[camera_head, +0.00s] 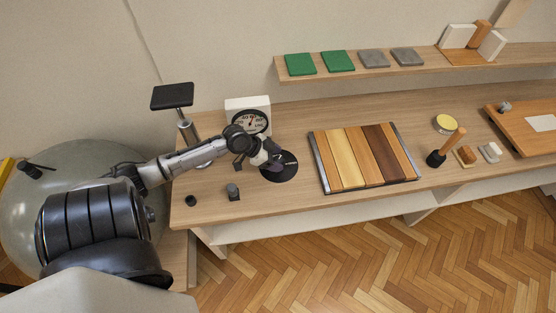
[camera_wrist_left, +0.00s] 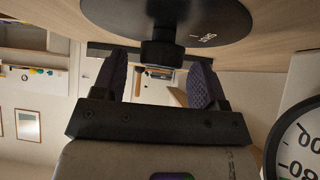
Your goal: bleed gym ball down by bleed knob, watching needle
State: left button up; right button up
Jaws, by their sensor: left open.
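The gym ball (camera_head: 25,215), large and grey-green, stands at the left, partly hidden by my arm. The white-boxed gauge (camera_head: 262,103) stands at the back of the bench; its needle is too small to read exactly. Part of its dial (camera_wrist_left: 302,150) shows at the right of the left wrist view. The bleed knob (camera_wrist_left: 160,55) is black and sits on a round black plate (camera_head: 284,174). My left gripper (camera_head: 272,160) is open over this plate. In the left wrist view its fingers (camera_wrist_left: 157,66) stand either side of the knob, with gaps. My right gripper is not in view.
A black square-topped stand (camera_head: 172,96) rises behind my left arm. Small dark pieces (camera_head: 233,191) lie near the bench's front left. A striped wooden board (camera_head: 365,158) lies right of the plate. A shelf (camera_head: 430,65) with green and grey tiles runs behind.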

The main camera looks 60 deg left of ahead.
pick_arm(q)
jog(key=shift+w+d+f, duration=0.15)
jog(key=shift+w+f, duration=0.2)
jog(key=shift+f, duration=0.05)
